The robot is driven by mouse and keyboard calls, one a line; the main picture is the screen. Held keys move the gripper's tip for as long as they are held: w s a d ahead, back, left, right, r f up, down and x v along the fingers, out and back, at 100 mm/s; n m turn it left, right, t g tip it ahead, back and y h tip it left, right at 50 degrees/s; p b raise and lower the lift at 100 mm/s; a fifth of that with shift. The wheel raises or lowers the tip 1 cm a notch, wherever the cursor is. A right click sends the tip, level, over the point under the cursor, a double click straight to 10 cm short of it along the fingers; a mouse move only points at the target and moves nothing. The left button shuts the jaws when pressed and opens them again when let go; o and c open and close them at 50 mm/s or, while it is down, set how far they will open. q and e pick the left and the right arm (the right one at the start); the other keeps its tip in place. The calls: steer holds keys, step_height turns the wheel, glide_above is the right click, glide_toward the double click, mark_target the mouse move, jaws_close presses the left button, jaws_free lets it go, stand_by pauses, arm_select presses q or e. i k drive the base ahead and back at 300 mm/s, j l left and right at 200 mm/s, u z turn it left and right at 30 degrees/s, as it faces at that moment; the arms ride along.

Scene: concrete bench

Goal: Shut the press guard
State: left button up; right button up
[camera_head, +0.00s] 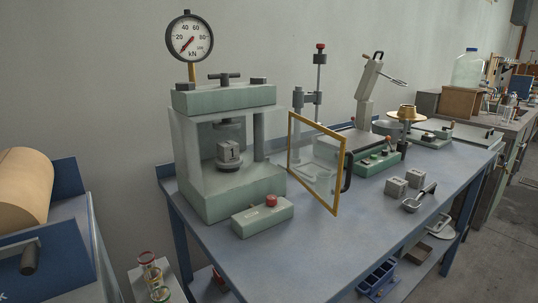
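The press (230,200) is a pale green frame standing on the blue bench, with a round kN dial (189,38) above it. A cube marked 1 (229,152) sits on its platen. The press guard (315,163) is a clear panel in a yellow frame. It stands open, swung out to the right of the press and away from its front opening. A black handle (347,172) is on the guard's right side. Neither of my grippers is in view.
A green control box with a red button (270,201) sits in front of the press. Behind the guard stands a green mixer (372,155). The bench front (290,250) is clear.

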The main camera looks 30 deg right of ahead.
mark_target(341, 154)
steer(key=i+l+u, duration=0.1)
steer(key=l, duration=1.1)
steer(key=i+l+u, duration=0.15)
steer(key=l, duration=1)
steer(key=k+j+u, duration=0.25)
steer(key=k+u, duration=0.2)
